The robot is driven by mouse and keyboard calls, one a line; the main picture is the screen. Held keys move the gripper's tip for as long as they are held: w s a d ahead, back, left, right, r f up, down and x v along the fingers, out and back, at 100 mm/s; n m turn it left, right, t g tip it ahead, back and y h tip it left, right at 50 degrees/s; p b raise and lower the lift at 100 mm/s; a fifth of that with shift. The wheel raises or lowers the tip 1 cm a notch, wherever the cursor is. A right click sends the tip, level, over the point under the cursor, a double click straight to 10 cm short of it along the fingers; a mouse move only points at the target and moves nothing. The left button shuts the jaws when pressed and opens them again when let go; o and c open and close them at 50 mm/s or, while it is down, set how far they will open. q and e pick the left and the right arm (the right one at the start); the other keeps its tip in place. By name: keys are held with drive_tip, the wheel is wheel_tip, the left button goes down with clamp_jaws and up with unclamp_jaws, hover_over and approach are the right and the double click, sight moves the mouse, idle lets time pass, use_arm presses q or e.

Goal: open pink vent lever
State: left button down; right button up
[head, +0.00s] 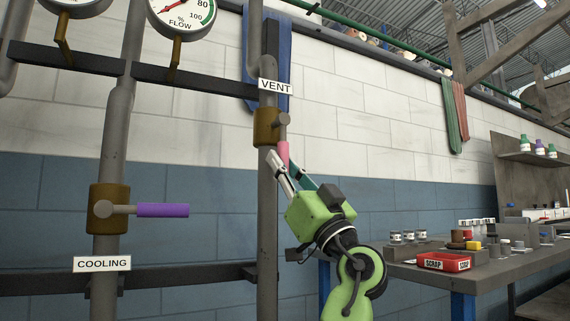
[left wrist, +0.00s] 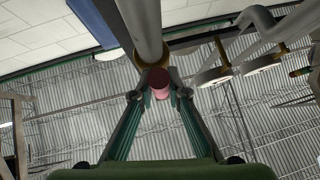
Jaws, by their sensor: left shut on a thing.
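The pink vent lever (head: 283,152) points down from the brass vent valve (head: 266,128), roughly along the grey vertical pipe under the VENT sign (head: 275,87). My left gripper (head: 284,168) reaches up to it from below, its fingers shut on the lever and hiding its lower part. In the left wrist view the pink lever end (left wrist: 159,84) sits between the two fingertips (left wrist: 159,97), with the brass valve (left wrist: 151,58) and pipe beyond it. My right gripper is not in view.
The purple cooling lever (head: 162,210) sticks out sideways from a brass valve on the left pipe. Two gauges hang above, with a dark horizontal bar (head: 190,79) below them. A bench (head: 500,268) with a red scrap bin (head: 444,262) stands at the right.

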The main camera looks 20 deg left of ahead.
use_arm(q)
drive_tip(key=shift+d, duration=0.1)
drive_tip(key=c, duration=2)
unclamp_jaws()
drive_tip(key=shift+w, duration=0.1)
drive_tip(key=shift+o, duration=0.2)
drive_tip(key=shift+d+f, duration=0.1)
drive_tip(key=shift+f, duration=0.05)
drive_tip(key=v, duration=1.1)
drive_tip(key=shift+d+f, duration=0.25)
drive_tip(key=shift+f, duration=0.05)
